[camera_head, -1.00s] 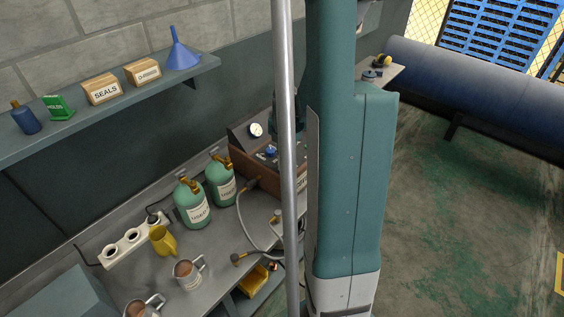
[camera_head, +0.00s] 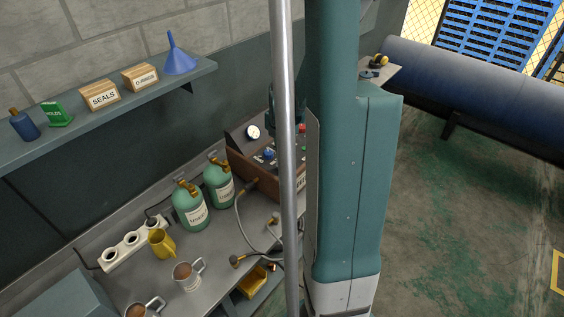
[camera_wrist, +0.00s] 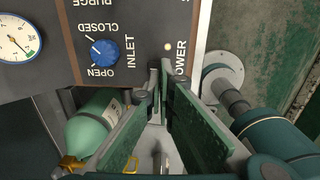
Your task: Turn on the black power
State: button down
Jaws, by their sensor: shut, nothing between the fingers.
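In the wrist view, a dark control panel (camera_wrist: 140,30) shows a POWER label (camera_wrist: 181,57) with a small pale light (camera_wrist: 168,46) beside it. My gripper (camera_wrist: 160,68) is shut and empty, its fingertips at the panel's lower edge just below the light and label. I cannot make out the black power switch; the fingertips may cover it, and contact is unclear. In the head view, the brown-sided unit (camera_head: 240,165) with this panel stands on the bench, partly hidden by the pole and my arm.
Near my fingers are a blue INLET knob (camera_wrist: 103,52) and a gauge (camera_wrist: 18,40). Green USED cylinders (camera_head: 190,208) stand beside the unit. Hoses, a yellow mug (camera_head: 160,243), metal mugs (camera_head: 187,276) and a socket strip (camera_head: 132,244) occupy the bench.

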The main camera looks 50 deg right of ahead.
aim_at(276, 168)
notch_tip(276, 168, up, 10)
jog(key=w, duration=0.1)
jog(key=shift+w+r, duration=0.15)
jog(key=shift+w, duration=0.2)
dwell(0.4)
jog(key=shift+a+b, duration=0.15)
jog(key=shift+b, duration=0.15)
jog(key=a+r+m+t+h+b, duration=0.15)
jog(key=a+m, duration=0.25)
jog(key=a, duration=0.8)
jog(key=a+r+m+t+b, duration=0.25)
jog(key=a+m, duration=0.25)
jog(key=a, duration=0.6)
jog(key=s+a+f+m+t+b, duration=0.1)
jog(key=s+a+m, duration=0.3)
jog(key=a, duration=0.5)
jog(key=s+a+f+m+t+y+b, duration=0.1)
jog(key=s+a+m+b, duration=0.3)
jog(key=a, duration=0.5)
jog(key=shift+s+a+f+m+t+b, duration=0.25)
jog(key=shift+s+f+m+t+b, duration=0.15)
jog(key=shift+s+f+m, duration=0.15)
jog(key=c, duration=3.2)
grip_release()
jog(key=shift+w+y, duration=0.1)
jog(key=shift+y, duration=0.15)
jog(key=shift+c, duration=0.2)
